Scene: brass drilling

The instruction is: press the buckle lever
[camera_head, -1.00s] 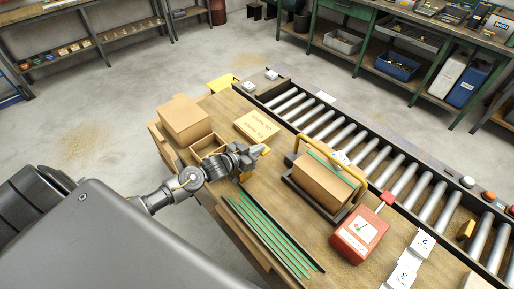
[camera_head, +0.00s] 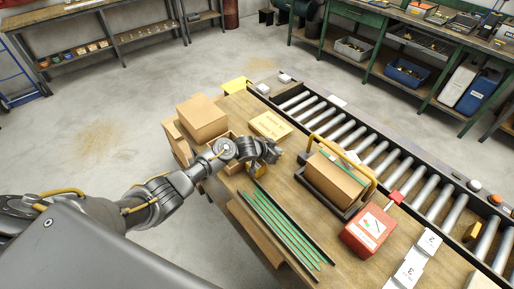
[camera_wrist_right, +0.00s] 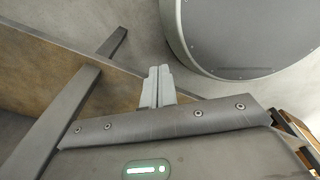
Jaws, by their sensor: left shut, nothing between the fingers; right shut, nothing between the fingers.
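My left gripper (camera_head: 258,168) is over the near part of the workbench, beside the open small box and above the far end of the green strips. It is shut and empty, its fingertips partly hidden by the wrist. A closed cardboard box (camera_head: 334,181) sits in a dark cradle under a yellow bar (camera_head: 345,152), to the right of the gripper and apart from it. A red unit (camera_head: 368,230) with a red-ended lever (camera_head: 396,197) stands further right. I cannot tell which part is the buckle lever. My right gripper (camera_wrist_right: 155,87) is shut and empty in the right wrist view.
Green strips (camera_head: 280,228) lie along the near bench edge. A flat labelled carton (camera_head: 270,125) and a larger carton (camera_head: 202,117) stand behind the left gripper. A roller conveyor (camera_head: 375,152) runs behind the cradle. White numbered cards (camera_head: 417,259) lie at right.

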